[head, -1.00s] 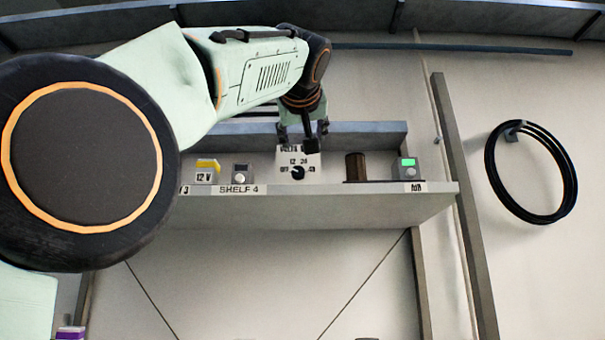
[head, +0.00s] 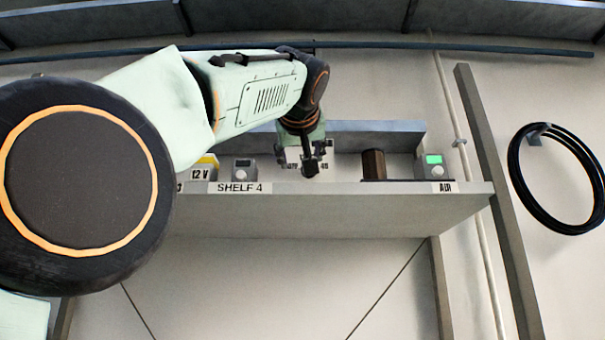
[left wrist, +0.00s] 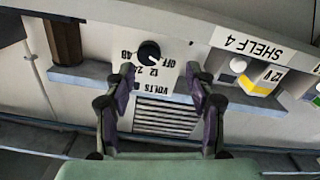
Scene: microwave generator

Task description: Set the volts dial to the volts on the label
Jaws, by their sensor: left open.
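The volts dial (left wrist: 149,51) is a round black knob with a white pointer mark on a pale panel (left wrist: 172,75) reading OFF, 12, 24, 48 and VOLTS, upside down in the left wrist view. The 12 V label is on a yellow-topped box (head: 201,172) at the shelf's left; it also shows in the left wrist view (left wrist: 270,74). My right gripper is not in view.
A black cable coil (head: 556,180) hangs on the wall at right.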

